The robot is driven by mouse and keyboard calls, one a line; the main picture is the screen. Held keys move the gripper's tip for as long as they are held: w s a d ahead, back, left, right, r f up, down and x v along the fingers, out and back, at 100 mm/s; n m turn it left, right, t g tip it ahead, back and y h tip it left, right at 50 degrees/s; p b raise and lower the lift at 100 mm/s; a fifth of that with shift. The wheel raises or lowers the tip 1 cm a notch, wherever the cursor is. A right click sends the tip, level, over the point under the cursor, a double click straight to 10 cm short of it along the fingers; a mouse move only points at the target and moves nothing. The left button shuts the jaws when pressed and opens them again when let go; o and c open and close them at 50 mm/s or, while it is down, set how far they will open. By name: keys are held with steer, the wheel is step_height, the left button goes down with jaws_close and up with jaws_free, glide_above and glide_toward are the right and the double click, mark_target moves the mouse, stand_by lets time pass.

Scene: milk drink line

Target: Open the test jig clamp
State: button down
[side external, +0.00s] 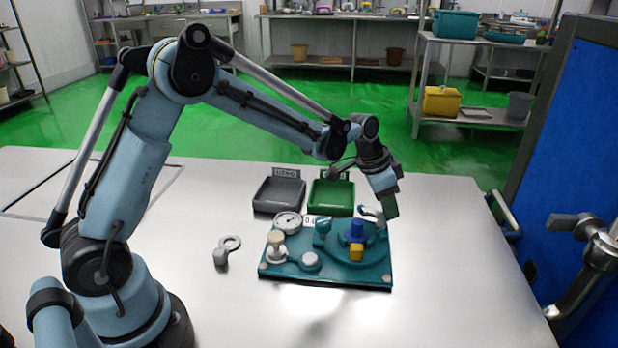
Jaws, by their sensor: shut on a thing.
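The test jig (290,270) is a teal plate on the table, with a round dial gauge, several knobs and a raised round station at its right. A blue part (357,228) and a yellow block (356,251) sit on that station. A pale curved clamp lever (370,213) rises at the plate's back right. My gripper (389,208) points down there, shut on the lever's end. The fingertips and the exact grip are small and partly hidden.
A grey tray (279,208) and a green tray (331,209) stand behind the jig, each with a label. A loose grey ring-ended part (229,244) lies left of the jig. The table's front and right are clear. A blue panel (585,170) stands at the right edge.

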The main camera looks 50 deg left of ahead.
mark_target(378, 212)
steer(key=shift+w+d+m+g+h, duration=0.25)
steer(key=shift+d+m, duration=0.2)
steer(key=shift+m, duration=0.35)
steer(key=shift+w+d+m+g+h, duration=0.1)
steer(key=shift+d+m+g+h, duration=0.1)
steer(key=shift+d+m, duration=0.45)
steer(key=shift+w+d+m+g+h, duration=0.15)
steer(key=shift+w+d+m+g, duration=0.1)
steer(key=shift+m, duration=0.7)
steer(key=c, duration=0.9)
jaws_free()
steer(key=shift+s, duration=0.1)
steer(key=v, duration=1.2)
